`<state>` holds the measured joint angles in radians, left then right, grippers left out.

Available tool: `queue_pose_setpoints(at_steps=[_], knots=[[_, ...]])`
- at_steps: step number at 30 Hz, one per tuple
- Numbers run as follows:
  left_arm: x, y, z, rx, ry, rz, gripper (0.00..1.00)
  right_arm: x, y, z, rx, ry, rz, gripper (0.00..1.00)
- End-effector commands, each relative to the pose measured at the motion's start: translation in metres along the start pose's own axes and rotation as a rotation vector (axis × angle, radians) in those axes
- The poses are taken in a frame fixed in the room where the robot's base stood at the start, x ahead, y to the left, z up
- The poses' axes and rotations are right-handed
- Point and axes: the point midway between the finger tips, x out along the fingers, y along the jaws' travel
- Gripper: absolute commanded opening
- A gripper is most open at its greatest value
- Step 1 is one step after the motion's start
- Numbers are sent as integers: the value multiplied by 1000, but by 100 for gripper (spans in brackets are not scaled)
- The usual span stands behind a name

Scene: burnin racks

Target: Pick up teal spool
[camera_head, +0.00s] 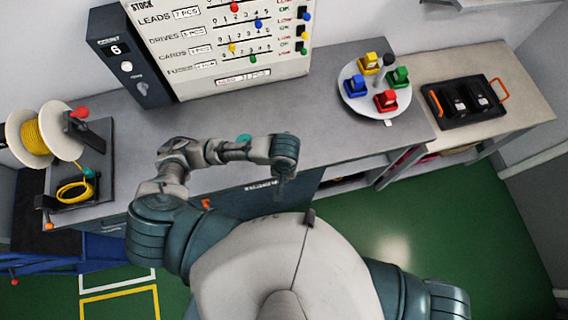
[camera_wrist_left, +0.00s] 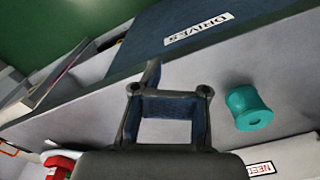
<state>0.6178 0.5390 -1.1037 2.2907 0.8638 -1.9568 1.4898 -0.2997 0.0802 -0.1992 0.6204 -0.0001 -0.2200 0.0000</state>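The teal spool (camera_head: 244,138) is on the grey bench, partly hidden behind my left forearm in the head view. In the left wrist view the teal spool (camera_wrist_left: 249,110) is clear, a short flanged cylinder to the right of the fingers and apart from them. My left gripper (camera_head: 283,192) is over the bench's front edge, to the right of the spool in the head view. In the wrist view the left gripper (camera_wrist_left: 152,75) appears shut, with nothing seen between its fingertips. My right gripper is out of view.
A stock board (camera_head: 225,45) and dark control box (camera_head: 128,70) stand behind. A yellow cable reel (camera_head: 38,140) is at left. A round white tray (camera_head: 354,101) with coloured parts and a black tray (camera_head: 440,103) are at right. The bench's middle is mostly clear.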

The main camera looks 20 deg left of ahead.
Motion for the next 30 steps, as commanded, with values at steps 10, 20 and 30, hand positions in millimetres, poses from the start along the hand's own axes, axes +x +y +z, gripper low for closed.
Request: queue_pose_setpoints(at_steps=[10, 20, 30], knots=[[0, 0, 0, 1, 0, 0, 80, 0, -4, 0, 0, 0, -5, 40], [-5, 1, -1, 1, 2, 2, 80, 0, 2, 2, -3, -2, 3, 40], [-67, 1, -3, 3, 9, 0, 80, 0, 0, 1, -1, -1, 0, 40]])
